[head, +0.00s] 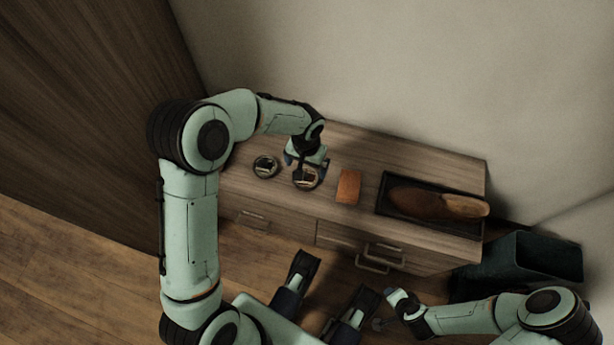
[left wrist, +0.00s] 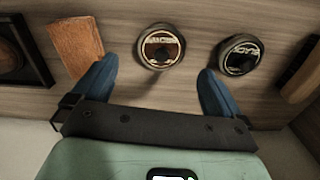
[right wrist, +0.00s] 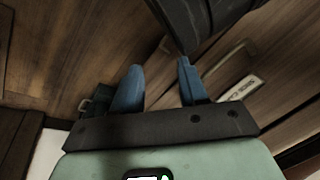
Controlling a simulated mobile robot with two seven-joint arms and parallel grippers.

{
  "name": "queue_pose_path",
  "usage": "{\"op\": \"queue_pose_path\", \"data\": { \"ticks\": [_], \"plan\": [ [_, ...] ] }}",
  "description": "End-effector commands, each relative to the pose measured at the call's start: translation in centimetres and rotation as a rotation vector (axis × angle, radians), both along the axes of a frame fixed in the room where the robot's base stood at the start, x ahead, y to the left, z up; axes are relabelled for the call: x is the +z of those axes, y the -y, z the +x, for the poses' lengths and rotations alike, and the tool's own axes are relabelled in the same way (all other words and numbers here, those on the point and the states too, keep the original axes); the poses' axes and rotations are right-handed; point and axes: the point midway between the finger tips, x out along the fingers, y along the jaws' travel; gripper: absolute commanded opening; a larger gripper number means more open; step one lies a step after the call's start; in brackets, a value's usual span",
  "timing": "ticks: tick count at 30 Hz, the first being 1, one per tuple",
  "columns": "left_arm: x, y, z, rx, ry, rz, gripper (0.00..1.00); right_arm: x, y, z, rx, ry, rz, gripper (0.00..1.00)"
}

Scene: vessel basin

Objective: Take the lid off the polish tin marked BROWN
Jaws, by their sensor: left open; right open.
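The tin with a brown label (left wrist: 160,47) stands closed on the wooden cabinet top; its lettering is upside down in the left wrist view and appears to read BROWN. In the head view this tin (head: 308,183) is partly covered by my left gripper (head: 305,163). A second tin (left wrist: 240,55), dark with pale lettering that looks like BLACK, stands beside it, and it also shows in the head view (head: 265,166). My left gripper (left wrist: 158,72) is open above the brown tin, its fingers spread to either side, holding nothing. My right gripper (right wrist: 159,70) is open and empty, low in front of the cabinet.
Farther right, a brown shoe (head: 430,203) lies on a dark tray (head: 384,196). Another brown object (left wrist: 302,75) is beyond the dark tin. A dark bin (head: 540,255) stands right of the cabinet (head: 435,165).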

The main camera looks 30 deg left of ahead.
Motion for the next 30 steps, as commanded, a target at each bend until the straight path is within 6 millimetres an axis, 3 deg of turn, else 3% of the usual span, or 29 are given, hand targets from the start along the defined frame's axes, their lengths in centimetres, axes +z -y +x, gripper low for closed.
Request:
{"op": "queue_pose_path", "data": {
  "ticks": [3,11,18,26,27,30],
  "plan": [
    [-1.5,0.0,0.0,-0.001,-0.001,0.0,1.0,-0.9,0.2,-0.9,-0.002,-0.03,0.0,0.43],
    [-3.1,-0.1,0.0,0.001,-0.002,0.0,1.0,-1.9,0.3,-2.0,-0.003,-0.068,0.004,0.43],
    [-6.6,-0.3,0.0,0.0,-0.003,-0.001,1.0,-4.2,0.7,-4.7,-0.011,-0.158,0.008,0.43],
    [-7.0,-0.3,0.1,0.0,0.0,-0.001,1.0,-4.3,0.7,-5.2,-0.012,-0.174,0.01,0.43],
    [-7.0,-0.3,0.1,0.0,0.0,-0.001,0.94,-4.3,0.7,-5.2,-0.011,-0.173,0.01,0.43],
    [-7.0,-0.3,0.1,0.0,0.0,-0.001,0.61,-4.3,0.7,-5.1,-0.011,-0.173,0.01,0.43]
  ]
}}
